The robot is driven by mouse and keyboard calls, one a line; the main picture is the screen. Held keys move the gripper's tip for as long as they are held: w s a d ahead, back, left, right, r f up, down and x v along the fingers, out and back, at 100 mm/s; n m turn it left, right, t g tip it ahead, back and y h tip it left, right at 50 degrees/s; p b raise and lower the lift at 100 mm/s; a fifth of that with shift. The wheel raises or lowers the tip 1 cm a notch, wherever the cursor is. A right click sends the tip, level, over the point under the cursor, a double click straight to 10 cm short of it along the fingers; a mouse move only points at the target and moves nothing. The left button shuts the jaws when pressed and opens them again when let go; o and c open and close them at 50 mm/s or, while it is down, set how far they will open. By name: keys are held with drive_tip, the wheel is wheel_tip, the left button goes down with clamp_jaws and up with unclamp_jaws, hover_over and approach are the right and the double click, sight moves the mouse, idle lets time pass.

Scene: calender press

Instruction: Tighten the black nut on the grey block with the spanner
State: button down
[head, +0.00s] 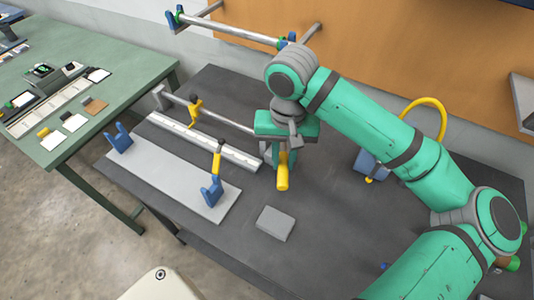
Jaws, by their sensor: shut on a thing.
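My gripper (284,148) is at the far middle of the dark table, below the green wrist, and is shut on a yellow-handled tool. The yellow handle (282,178) hangs below the fingers, its rounded end toward the camera. It appears to be the spanner; its head is hidden or too small to make out. A plain grey block (275,223) lies flat on the table, nearer the camera and apart from the handle. No black nut can be made out on it. Small dark tops show on two yellow pieces, a far one (195,109) and a near one (217,160).
A light grey plate (165,178) with two blue brackets lies left, beside a white rail (205,142) and a metal rod. A roller on blue holders (230,32) is at the back. A blue item (371,164) with a yellow hose is right.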

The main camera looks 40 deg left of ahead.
drive_tip(key=shift+w+d+f+n, duration=0.1)
drive_tip(key=shift+d+f+n, duration=0.4)
drive_tip(key=shift+f, duration=0.6)
drive_tip(key=shift+w+d+f+n, duration=0.15)
drive_tip(key=shift+d+f+n, duration=0.3)
drive_tip(key=shift+f, duration=0.6)
drive_tip(key=shift+w+d+f+n, duration=0.1)
drive_tip(key=shift+d+f+n, duration=0.35)
drive_tip(key=shift+f, duration=0.65)
drive_tip(key=shift+s+a+r+m, duration=0.1)
drive_tip(key=shift+s+a+m, duration=0.6)
drive_tip(key=shift+m, duration=0.3)
drive_tip(key=shift+s+a+m, duration=0.45)
drive_tip(key=shift+a+m, duration=0.2)
drive_tip(key=shift+m, duration=0.05)
drive_tip(key=shift+s+a+m, duration=0.4)
drive_tip(key=shift+a+m, duration=0.2)
drive_tip(key=shift+m, duration=0.1)
drive_tip(key=shift+s+a+m, duration=0.25)
drive_tip(key=shift+a+m, duration=0.25)
drive_tip(key=shift+a, duration=0.05)
drive_tip(key=shift+s+a+m, duration=0.25)
drive_tip(key=shift+a+m, duration=0.25)
drive_tip(key=shift+s+a+m, duration=0.15)
drive_tip(key=shift+a+m, duration=0.4)
drive_tip(key=shift+s+a+m, duration=0.15)
drive_tip(key=shift+a+m, duration=0.4)
drive_tip(key=shift+d, duration=0.1)
